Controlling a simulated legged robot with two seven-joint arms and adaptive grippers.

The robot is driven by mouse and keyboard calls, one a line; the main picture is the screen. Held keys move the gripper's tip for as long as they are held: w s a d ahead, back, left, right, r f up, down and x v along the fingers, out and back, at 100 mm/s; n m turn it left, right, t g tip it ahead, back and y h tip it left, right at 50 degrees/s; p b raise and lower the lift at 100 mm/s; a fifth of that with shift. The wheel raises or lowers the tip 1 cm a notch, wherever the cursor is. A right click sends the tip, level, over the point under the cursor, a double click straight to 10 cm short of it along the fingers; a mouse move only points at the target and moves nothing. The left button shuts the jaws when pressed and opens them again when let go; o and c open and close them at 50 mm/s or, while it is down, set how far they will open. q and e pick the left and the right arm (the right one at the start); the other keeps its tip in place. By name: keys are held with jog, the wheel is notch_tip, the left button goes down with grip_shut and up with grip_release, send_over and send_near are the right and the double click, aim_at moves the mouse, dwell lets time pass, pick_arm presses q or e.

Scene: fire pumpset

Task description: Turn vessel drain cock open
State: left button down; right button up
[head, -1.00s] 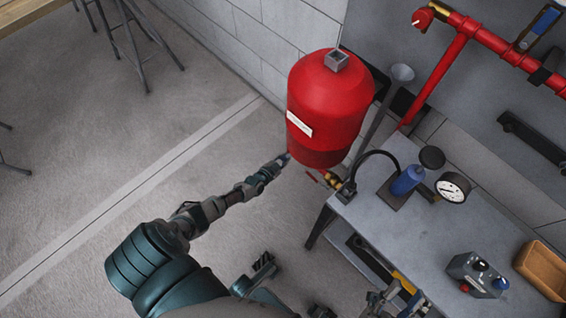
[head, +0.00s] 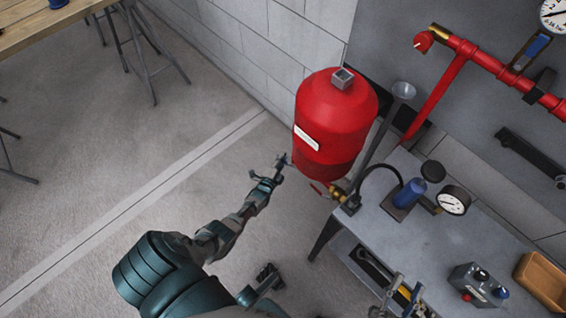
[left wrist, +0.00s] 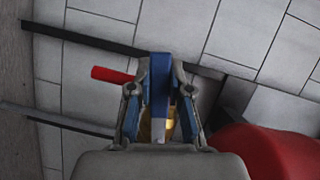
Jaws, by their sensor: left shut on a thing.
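The red vessel (head: 336,120) hangs near the wall; part of it shows in the left wrist view (left wrist: 275,150). The drain cock (head: 340,192) is brass with a red lever (head: 319,187), below the vessel near the bench corner. My left gripper (head: 281,163) is left of the lever, with a small gap in the head view. In the left wrist view its fingers close on a narrow blue thing (left wrist: 187,95) I cannot identify. The lever (left wrist: 112,74) sticks out left behind the fingers; brass shows between them. A dark part near the bottom (head: 268,275) seems to be my right gripper; its jaws are unclear.
Red pipe (head: 495,68) runs along the backboard.

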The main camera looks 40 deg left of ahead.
pick_arm(q)
jog(key=shift+d+r+m+t, duration=0.25)
jog(key=shift+r+m, duration=0.2)
jog(key=shift+m, duration=0.35)
jog(key=shift+r+m+t, duration=0.25)
jog(key=shift+m, duration=0.25)
pick_arm(e)
jog(key=shift+s+r+t, duration=0.3)
jog(key=shift+r+t, duration=0.1)
jog(key=shift+r, duration=0.05)
pick_arm(q)
jog(key=shift+d, duration=0.1)
jog(key=c, duration=1.2)
grip_release()
jog(key=shift+c, duration=0.2)
jog(key=shift+o, duration=0.9)
jog(key=shift+r, duration=0.1)
pick_arm(e)
jog(key=shift+d, duration=0.3)
